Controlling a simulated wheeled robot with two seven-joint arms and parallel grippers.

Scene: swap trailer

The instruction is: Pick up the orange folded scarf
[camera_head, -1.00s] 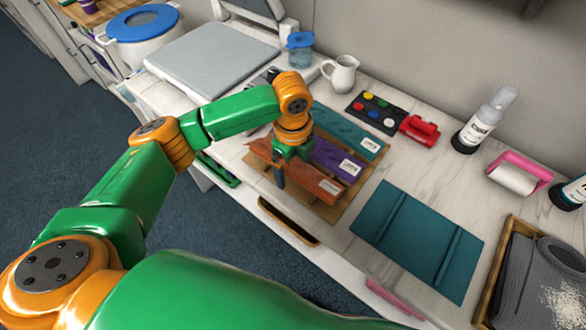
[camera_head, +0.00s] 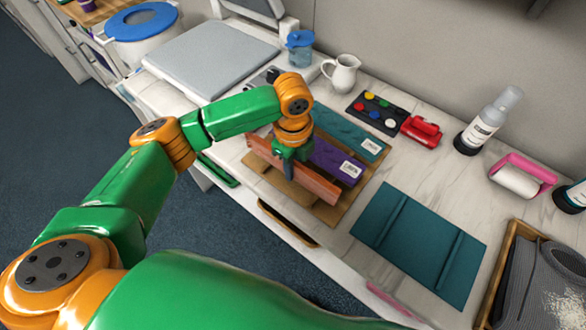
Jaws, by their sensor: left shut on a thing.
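The orange folded scarf (camera_head: 311,183) is at the near side of the wooden tray (camera_head: 346,211). It now stands tilted up on its edge, with bare tray showing beneath and in front of it. My left gripper (camera_head: 288,168) points down and is shut on the scarf near its middle. The purple folded scarf (camera_head: 332,161) and the teal folded scarf (camera_head: 350,133) lie flat behind it on the tray, each with a white label. The far finger of my left gripper is hidden. My right gripper is not in view.
A teal folding board (camera_head: 420,245) lies to the right of the tray. Behind are a paint palette (camera_head: 377,112), a red tool (camera_head: 421,130), a white jug (camera_head: 342,73) and a spray bottle (camera_head: 487,122). A wooden box (camera_head: 502,262) with grey cloth stands at right.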

